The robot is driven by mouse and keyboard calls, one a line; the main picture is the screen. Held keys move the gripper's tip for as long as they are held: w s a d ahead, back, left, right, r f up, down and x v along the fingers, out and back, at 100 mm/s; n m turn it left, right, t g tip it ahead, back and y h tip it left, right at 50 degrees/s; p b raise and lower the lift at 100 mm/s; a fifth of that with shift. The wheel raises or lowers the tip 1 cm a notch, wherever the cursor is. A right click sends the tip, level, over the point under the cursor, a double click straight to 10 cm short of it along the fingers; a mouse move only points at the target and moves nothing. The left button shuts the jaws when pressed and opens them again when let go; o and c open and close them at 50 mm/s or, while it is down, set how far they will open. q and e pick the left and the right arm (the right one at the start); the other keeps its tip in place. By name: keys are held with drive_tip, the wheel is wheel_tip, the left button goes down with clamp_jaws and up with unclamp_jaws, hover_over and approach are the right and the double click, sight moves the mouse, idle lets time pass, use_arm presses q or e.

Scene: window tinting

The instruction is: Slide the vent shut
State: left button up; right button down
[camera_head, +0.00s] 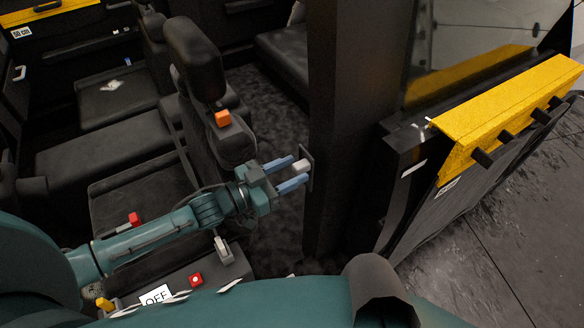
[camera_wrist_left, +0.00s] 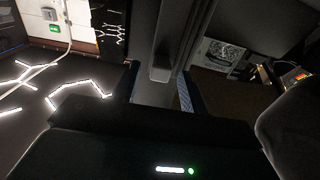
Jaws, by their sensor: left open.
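A small pale knob (camera_head: 300,166) stands out from a thin dark plate (camera_head: 308,156) on the side of the dark pillar (camera_head: 336,100); this looks like the vent and its slider. My left gripper (camera_head: 299,170) is open, with one blue finger above the knob and one below it. In the left wrist view, a grey block (camera_wrist_left: 159,73) shows between the spread fingers (camera_wrist_left: 158,88). I cannot tell whether either finger touches the knob, or how far the vent stands open. My right gripper is not in view.
A dark seat with a headrest (camera_head: 196,60) and an orange block (camera_head: 223,118) stands just left of the gripper. The open door (camera_head: 395,190) with a yellow strip (camera_head: 505,108) and black pegs is to the right. An OFF label (camera_head: 156,295) and a red button (camera_head: 196,279) lie below.

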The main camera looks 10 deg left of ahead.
use_arm(q)
drive_tip(key=shift+w+d, duration=0.3)
clamp_jaws()
idle(0.4)
